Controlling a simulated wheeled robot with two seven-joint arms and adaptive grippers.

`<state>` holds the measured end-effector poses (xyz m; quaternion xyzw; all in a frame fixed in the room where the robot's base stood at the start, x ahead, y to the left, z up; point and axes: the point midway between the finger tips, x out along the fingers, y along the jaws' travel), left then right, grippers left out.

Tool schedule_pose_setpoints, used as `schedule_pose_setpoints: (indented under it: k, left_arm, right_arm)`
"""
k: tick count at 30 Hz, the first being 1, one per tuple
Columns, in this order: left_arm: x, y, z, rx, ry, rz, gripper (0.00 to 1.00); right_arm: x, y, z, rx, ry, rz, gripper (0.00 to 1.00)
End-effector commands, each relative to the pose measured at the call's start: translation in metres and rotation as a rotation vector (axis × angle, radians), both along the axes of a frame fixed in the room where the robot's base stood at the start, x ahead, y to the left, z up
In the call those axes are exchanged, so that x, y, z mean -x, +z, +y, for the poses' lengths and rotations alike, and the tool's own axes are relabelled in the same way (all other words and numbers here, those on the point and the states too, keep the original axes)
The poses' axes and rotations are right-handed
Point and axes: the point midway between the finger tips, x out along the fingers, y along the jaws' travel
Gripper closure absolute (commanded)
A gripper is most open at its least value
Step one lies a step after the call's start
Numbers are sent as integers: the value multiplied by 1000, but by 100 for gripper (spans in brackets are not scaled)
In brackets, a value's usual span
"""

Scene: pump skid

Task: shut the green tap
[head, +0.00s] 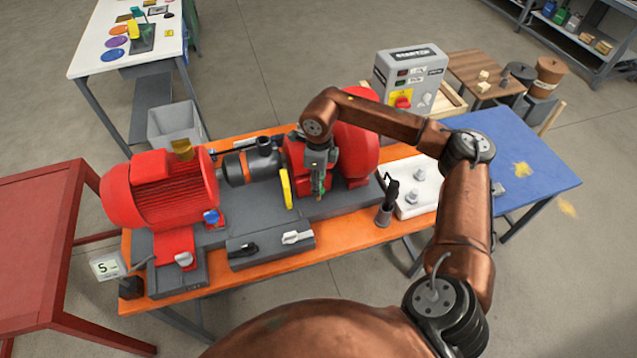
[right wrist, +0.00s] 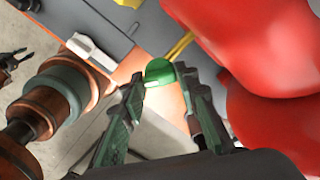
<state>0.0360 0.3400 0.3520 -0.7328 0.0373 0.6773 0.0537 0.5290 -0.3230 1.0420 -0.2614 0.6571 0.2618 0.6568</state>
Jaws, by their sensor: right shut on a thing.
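The green tap (right wrist: 160,71) shows in the right wrist view as a rounded green handle with a pale lower edge. My right gripper (right wrist: 163,80) is shut on it, one finger on each side. In the head view my right gripper (head: 319,184) points down at the front of the red pump, and it mostly hides the tap there. My left gripper is not in the head view. A small dark pronged shape at the left edge of the right wrist view looks like it, too small to read its jaws.
A yellow lever (head: 286,188) stands left of my right gripper. A white lever (head: 297,237) lies on the grey box in front. The red motor (head: 160,190) is further left. A dark cup with a tool (head: 385,212) stands to the right, beside a white plate (head: 425,188).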

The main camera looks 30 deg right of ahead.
Motion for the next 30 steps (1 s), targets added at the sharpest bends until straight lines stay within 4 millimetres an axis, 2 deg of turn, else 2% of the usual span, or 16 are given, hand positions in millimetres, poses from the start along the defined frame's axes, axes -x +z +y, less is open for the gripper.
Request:
schedule_pose_setpoints:
  k: [21, 30]
  left_arm:
    - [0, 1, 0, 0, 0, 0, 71]
    - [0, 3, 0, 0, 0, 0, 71]
  right_arm:
    - [-1, 2, 0, 0, -674, -3, 96]
    - [-1, 2, -1, -1, -885, -4, 96]
